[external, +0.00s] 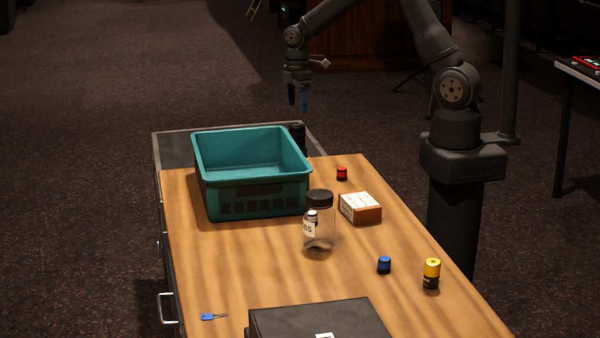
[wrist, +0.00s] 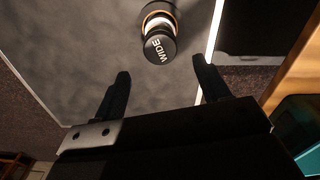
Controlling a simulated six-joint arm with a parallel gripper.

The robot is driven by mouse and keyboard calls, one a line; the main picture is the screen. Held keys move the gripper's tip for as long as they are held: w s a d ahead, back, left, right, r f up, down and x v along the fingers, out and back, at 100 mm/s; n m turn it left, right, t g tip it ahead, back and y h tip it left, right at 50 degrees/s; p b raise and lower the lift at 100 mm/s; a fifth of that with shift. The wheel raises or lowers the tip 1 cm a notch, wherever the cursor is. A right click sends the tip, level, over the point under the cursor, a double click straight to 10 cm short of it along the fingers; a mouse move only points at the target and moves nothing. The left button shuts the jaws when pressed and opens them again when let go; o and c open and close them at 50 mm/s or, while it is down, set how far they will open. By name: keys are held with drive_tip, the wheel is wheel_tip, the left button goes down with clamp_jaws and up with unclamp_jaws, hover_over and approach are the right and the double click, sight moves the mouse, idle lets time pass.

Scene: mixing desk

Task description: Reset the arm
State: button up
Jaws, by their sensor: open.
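My gripper (external: 298,98) hangs pointing down in the external view, above the far end of the desk. In the wrist view the two dark fingers of my gripper (wrist: 163,84) are spread apart with nothing between them. Beyond the fingertips, a dark cylinder marked "WIDE" (wrist: 160,47) stands on a grey surface. In the external view a black cylinder (external: 297,137) stands behind the teal bin, partly hidden by it. The gripper is above it and apart from it.
The teal bin (external: 252,190) stands at the desk's far end, in front of an open grey drawer (external: 172,146).

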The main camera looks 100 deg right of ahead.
sight(297, 125)
wheel_tip(297, 125, down, 12)
drive_tip(key=shift+r, duration=0.95)
drive_tip(key=shift+f, duration=0.15)
